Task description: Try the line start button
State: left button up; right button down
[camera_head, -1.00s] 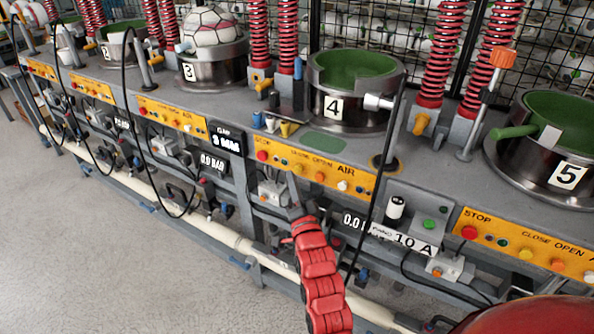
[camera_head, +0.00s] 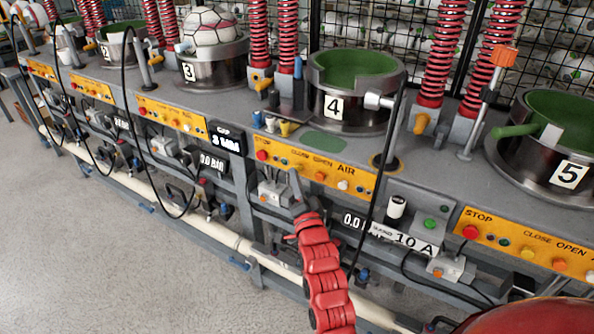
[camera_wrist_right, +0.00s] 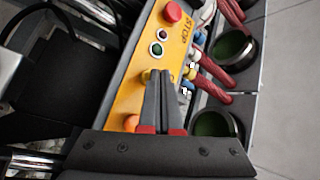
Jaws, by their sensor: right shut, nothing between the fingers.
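My right gripper (camera_head: 294,176) is shut and empty, at the lower edge of the yellow panel (camera_head: 330,178) under press 4. In the right wrist view its fingertips (camera_wrist_right: 160,76) overlap a yellow button (camera_wrist_right: 146,75); I cannot tell if they touch it. That panel also bears a red stop button (camera_wrist_right: 172,12), a small green button (camera_wrist_right: 155,48) and an orange button (camera_wrist_right: 130,122). A separate green button (camera_head: 430,222) sits on a grey box right of the gripper. No label reading line start is legible. My left gripper is not in view.
Press 4 (camera_head: 336,121) and press 5 (camera_head: 560,190) stand on the grey bench. A black cable (camera_head: 377,185) hangs between the panel and the green button's box. The floor (camera_head: 120,265) at left is clear.

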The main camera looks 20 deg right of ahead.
jog(key=shift+w+d, duration=0.15)
jog(key=shift+d, duration=0.05)
jog(key=shift+a, duration=0.15)
dwell(0.5)
jog(key=shift+s+a, duration=0.55)
jog(key=s+a+p, duration=0.1)
jog(key=a, duration=0.1)
jog(key=s+a+p, duration=0.1)
jog(key=s+a, duration=0.1)
dwell(0.4)
dwell(0.6)
